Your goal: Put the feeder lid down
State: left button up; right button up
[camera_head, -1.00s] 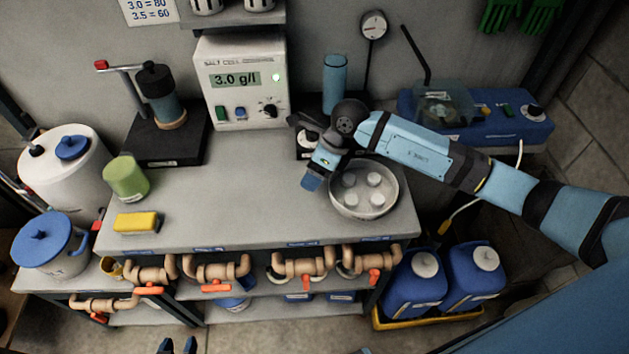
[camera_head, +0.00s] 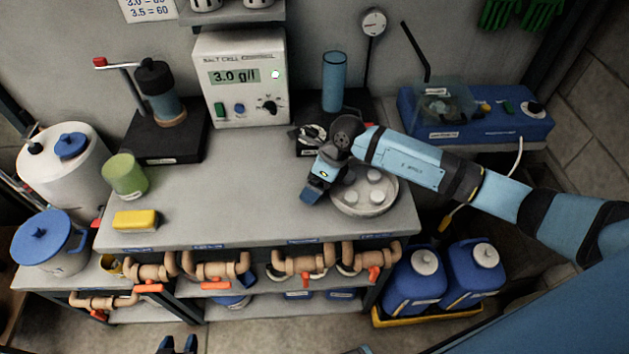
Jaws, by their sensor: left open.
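I cannot tell for sure which piece is the feeder lid. A round blue lid (camera_head: 72,146) sits on top of the white drum (camera_head: 62,178) at the left. Another blue lid (camera_head: 44,233) covers the white bucket (camera_head: 58,265) below it. My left gripper (camera_head: 177,345) barely shows at the bottom edge, fingers apart and empty, well away from both lids. My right gripper (camera_head: 313,192) is at the left rim of a shallow dish (camera_head: 370,213) with several pale tablets. Its dark blue fingertips point down; I cannot see whether they hold anything.
A salt cell box (camera_head: 240,80) and a black-based pump-like device (camera_head: 160,105) stand at the back. A green cup (camera_head: 125,176) and yellow sponge (camera_head: 136,220) are on the left of the bench. The middle of the bench top is clear.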

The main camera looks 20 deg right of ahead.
jog(key=shift+r, duration=0.1)
jog(key=shift+r+p, duration=0.25)
jog(key=shift+p, duration=0.1)
jog(key=shift+d+r, duration=0.2)
jog(key=shift+r, duration=0.1)
jog(key=b+v, duration=0.1)
jog(key=v, duration=1)
jog(key=shift+r, duration=0.2)
